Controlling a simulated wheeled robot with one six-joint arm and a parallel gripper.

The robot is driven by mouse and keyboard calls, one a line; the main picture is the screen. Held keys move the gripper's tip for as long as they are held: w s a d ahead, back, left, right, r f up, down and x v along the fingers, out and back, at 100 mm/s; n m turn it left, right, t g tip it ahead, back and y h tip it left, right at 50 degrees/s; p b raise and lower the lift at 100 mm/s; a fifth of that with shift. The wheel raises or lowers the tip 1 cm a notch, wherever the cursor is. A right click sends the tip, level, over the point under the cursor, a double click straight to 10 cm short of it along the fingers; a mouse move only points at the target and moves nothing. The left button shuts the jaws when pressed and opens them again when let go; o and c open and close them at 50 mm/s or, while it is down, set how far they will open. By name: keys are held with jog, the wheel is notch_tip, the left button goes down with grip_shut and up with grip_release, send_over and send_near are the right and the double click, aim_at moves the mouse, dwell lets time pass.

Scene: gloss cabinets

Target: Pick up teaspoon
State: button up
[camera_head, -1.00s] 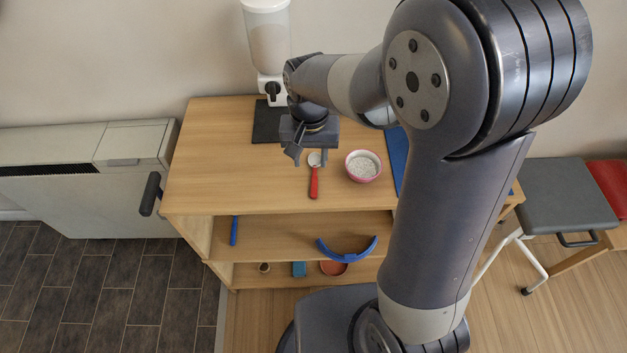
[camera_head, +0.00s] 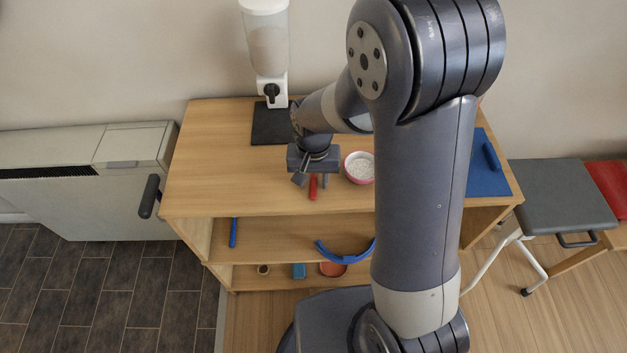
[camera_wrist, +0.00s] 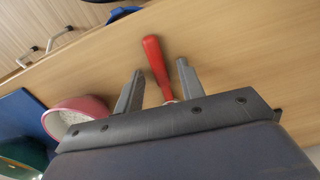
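The teaspoon (camera_head: 313,188) lies on the wooden shelf top, its red handle pointing to the front edge. In the head view my gripper hides its bowl end. The red handle also shows in the wrist view (camera_wrist: 155,60), between the two fingers, with its far end reaching past the fingertips. My gripper (camera_head: 312,182) is open above the teaspoon and points down. In the wrist view its fingers (camera_wrist: 160,78) stand apart on either side of the handle, with gaps between. I cannot tell how high the fingertips are above the wood.
A pink-rimmed bowl (camera_head: 359,167) of white grains stands close to the right of my gripper. A dispenser (camera_head: 268,60) stands on a dark mat (camera_head: 270,128) behind. A blue mat (camera_head: 488,180) lies at the right end. The shelf top's left part is clear.

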grip_shut()
dwell(0.3)
